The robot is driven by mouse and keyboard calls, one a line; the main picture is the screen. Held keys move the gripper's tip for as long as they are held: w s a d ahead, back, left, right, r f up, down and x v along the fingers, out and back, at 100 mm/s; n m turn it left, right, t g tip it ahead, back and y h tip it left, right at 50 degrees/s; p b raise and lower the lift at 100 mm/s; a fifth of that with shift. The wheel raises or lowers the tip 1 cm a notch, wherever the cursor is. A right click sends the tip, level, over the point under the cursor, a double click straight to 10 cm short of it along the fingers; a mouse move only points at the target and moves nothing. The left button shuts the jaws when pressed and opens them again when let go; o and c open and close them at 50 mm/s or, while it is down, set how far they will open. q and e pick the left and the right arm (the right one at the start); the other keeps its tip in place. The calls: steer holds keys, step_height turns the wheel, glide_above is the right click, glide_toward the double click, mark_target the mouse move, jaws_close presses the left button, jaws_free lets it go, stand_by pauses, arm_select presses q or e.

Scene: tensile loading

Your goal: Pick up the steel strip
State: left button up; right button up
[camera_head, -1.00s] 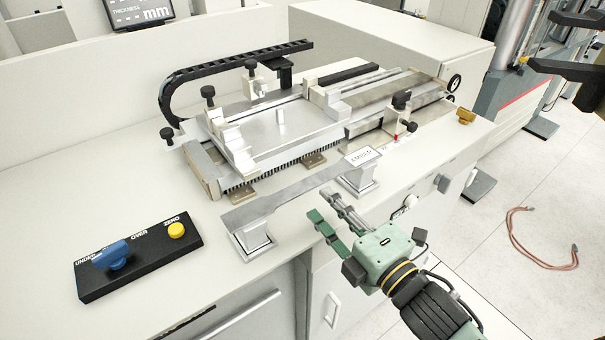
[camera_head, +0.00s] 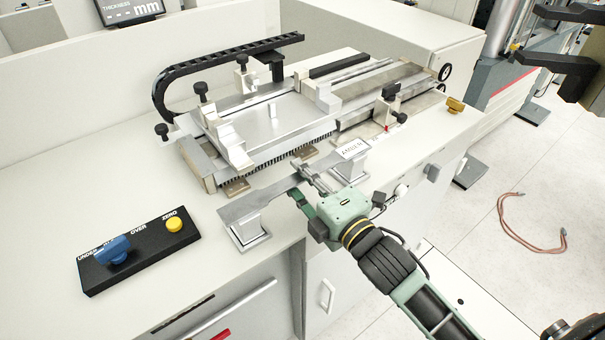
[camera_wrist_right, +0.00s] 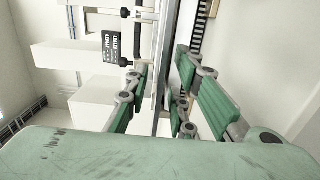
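The steel strip (camera_head: 262,197) is a flat grey bar lying across two small pale posts, a near-left one (camera_head: 246,232) and a far-right one (camera_head: 350,166). Its right end carries a white printed label (camera_head: 353,149). My right gripper (camera_head: 298,184) is at the middle of the strip, between the posts, and its fingers hide part of it. In the right wrist view the strip (camera_wrist_right: 162,52) runs between the spread green finger pads of the right gripper (camera_wrist_right: 165,88), with gaps visible; the gripper looks open.
A measuring fixture (camera_head: 275,130) with a black cable chain (camera_head: 225,60) stands just behind the strip. A black control box (camera_head: 140,255) with blue and yellow knobs is at left. The counter's front edge is close to the posts. A reddish cable (camera_head: 530,242) lies on the floor.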

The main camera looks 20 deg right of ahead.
jaws_close()
stand_by(0.5)
steer(key=shift+r, duration=0.1)
